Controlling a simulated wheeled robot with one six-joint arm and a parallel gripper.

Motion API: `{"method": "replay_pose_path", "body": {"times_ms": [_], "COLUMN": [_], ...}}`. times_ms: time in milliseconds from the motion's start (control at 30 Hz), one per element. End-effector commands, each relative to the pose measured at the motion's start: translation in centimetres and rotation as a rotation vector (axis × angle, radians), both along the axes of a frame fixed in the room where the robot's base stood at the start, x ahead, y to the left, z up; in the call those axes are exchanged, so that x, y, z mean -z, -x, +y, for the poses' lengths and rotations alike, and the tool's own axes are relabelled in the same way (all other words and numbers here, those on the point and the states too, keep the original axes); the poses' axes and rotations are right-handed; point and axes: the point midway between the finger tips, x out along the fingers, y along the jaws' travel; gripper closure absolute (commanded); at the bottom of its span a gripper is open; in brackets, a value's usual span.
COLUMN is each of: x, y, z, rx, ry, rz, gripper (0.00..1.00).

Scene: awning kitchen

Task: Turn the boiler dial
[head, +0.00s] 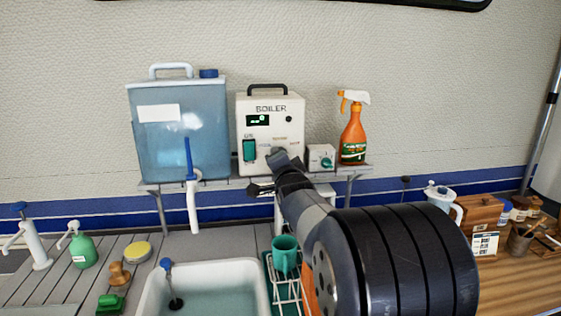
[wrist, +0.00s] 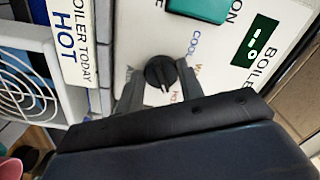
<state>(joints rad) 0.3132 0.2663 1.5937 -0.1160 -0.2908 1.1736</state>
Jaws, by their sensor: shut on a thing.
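The boiler (head: 272,132) is a white box with a black top handle, standing on the wall shelf in the head view. Its front has a small dark display with green characters and a green switch (head: 249,150), which also shows in the wrist view (wrist: 197,9). The black round boiler dial (wrist: 162,71) sits low on the front panel, with printed labels including COOL around it. My gripper (wrist: 160,80) is shut on the dial, one finger on each side. In the head view my gripper (head: 282,163) hides the dial. I cannot tell the dial's exact setting.
A blue water tank (head: 183,135) stands left of the boiler. A small white box (head: 321,157) and an orange spray bottle (head: 353,133) stand to its right. Below are a sink (head: 157,290) and a green cup (head: 285,254). A HOT sign (wrist: 74,40) is close in the wrist view.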

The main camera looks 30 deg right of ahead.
Motion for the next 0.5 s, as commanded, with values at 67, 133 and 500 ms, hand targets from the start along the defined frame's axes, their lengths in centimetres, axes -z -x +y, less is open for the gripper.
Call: {"method": "replay_pose_path", "body": {"times_ms": [67, 133, 500], "x": [-0.04, -0.05, -0.03], "y": [-0.01, -0.01, -0.01], "z": [0.00, -0.01, -0.01], "rx": [0.000, 0.000, 0.000], "ry": [-0.002, -0.002, -0.001], "rz": [-0.002, -0.002, 0.000], "gripper": [0.87, 0.87, 0.44]}}
